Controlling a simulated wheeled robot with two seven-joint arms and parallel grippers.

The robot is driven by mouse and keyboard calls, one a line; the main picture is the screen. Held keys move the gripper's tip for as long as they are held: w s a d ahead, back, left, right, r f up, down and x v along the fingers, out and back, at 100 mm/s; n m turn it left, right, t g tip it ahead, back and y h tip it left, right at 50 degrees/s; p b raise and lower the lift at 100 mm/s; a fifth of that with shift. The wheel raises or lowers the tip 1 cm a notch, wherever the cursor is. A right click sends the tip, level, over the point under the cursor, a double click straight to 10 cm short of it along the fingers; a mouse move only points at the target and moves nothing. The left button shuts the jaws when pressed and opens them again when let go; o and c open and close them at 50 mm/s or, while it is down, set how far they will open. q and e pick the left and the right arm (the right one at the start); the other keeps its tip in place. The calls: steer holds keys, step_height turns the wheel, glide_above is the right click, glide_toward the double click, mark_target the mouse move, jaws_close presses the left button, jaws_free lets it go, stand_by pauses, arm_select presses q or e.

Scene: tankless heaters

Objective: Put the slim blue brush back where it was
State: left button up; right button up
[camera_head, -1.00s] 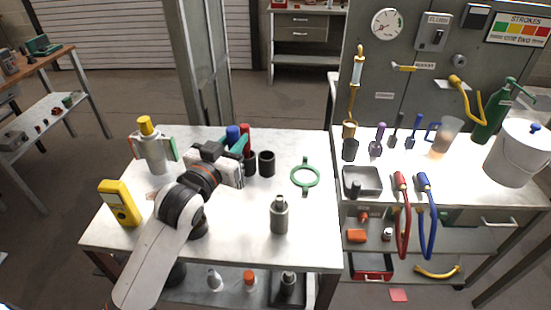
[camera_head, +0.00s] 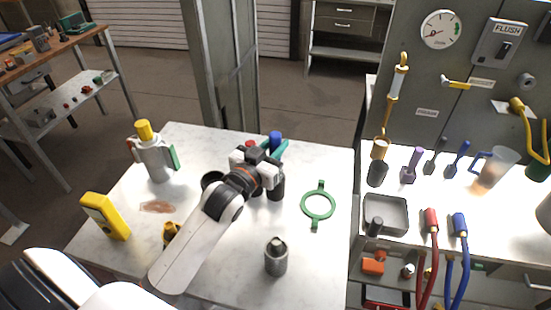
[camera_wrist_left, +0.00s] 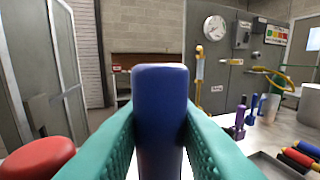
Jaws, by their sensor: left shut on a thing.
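A blue handle, seemingly the slim blue brush (camera_wrist_left: 160,95), stands upright between the teal fingers of my left gripper (camera_wrist_left: 160,135). In the head view the blue tip of the brush (camera_head: 275,139) pokes up above my left gripper (camera_head: 274,153), which is shut on it. A black cup (camera_head: 277,190) stands just below the gripper. The brush's lower end is hidden, so I cannot tell whether it is inside that cup. A red handle (camera_wrist_left: 38,158) stands close by on the left. My right gripper is not in view.
Another dark cup (camera_head: 212,181) stands left of my gripper. A green ring (camera_head: 318,205) lies to the right, and a grey bottle (camera_head: 276,258) stands nearer. A yellow-topped canister (camera_head: 155,160) and a yellow meter (camera_head: 105,215) stand at left.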

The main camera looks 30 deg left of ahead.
arm_select(q)
step_height(320, 180, down, 3)
steer(key=shift+r, duration=0.1)
steer(key=shift+f, duration=0.4)
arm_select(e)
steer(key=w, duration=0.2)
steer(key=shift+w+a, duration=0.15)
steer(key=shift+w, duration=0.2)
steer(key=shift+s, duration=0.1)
arm_select(q)
steer(key=o, duration=1)
steer(key=shift+f, duration=0.1)
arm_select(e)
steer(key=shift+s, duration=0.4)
